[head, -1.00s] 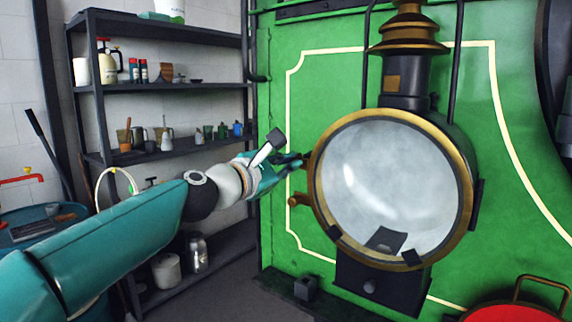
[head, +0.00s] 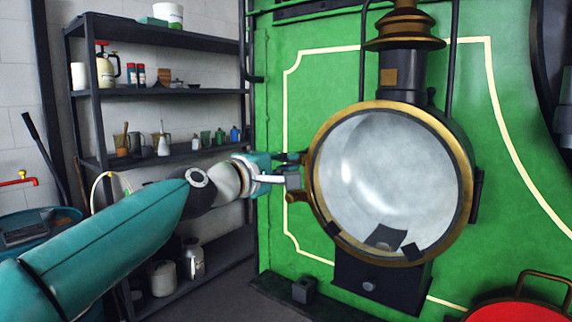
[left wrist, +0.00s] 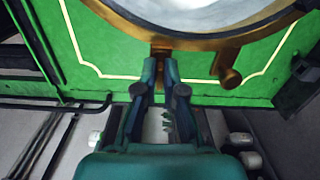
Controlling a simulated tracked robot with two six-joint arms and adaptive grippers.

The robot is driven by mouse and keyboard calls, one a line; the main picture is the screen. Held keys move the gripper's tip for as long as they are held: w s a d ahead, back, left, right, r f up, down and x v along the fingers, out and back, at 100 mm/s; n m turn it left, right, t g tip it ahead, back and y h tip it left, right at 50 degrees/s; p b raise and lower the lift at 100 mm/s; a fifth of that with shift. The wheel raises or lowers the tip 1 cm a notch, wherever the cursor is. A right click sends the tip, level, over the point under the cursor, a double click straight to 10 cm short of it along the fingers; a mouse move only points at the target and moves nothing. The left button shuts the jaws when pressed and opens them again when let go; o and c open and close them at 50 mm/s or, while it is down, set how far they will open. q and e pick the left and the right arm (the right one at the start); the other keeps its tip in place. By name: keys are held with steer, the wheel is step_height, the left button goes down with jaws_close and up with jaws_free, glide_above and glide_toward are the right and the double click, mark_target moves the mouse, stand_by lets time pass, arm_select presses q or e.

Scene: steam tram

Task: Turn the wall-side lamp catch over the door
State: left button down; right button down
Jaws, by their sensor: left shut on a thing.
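The large round lamp (head: 440,135) has a brass-rimmed glass door (head: 385,180), which looks shut, on the green front. The wall-side lamp catch is a small brass piece (left wrist: 160,50) at the rim, on the side facing the shelves. My left gripper (head: 302,158) reaches in from the left, shut on this catch; its fingers (left wrist: 160,66) straddle the brass in the left wrist view. The fingertips partly hide the catch. A brass knob (head: 297,196) sticks out from the rim just below, apart from the fingers; it also shows in the left wrist view (left wrist: 230,78). My right gripper is out of view.
A dark shelf rack (head: 165,91) with cans, bottles and mugs stands behind my left arm. A teal drum (head: 35,240) is at the far left. A red thing with a brass handle (head: 520,308) is at lower right. The green panel (head: 300,100) beside the lamp is clear.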

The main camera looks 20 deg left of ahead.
arm_select(q)
steer(key=shift+a+r+m, duration=0.2)
steer(key=shift+r+m, duration=0.1)
steer(key=c, duration=1.3)
jaws_free()
steer(key=shift+f, duration=0.1)
steer(key=shift+d+f, duration=0.1)
steer(key=v, duration=1.2)
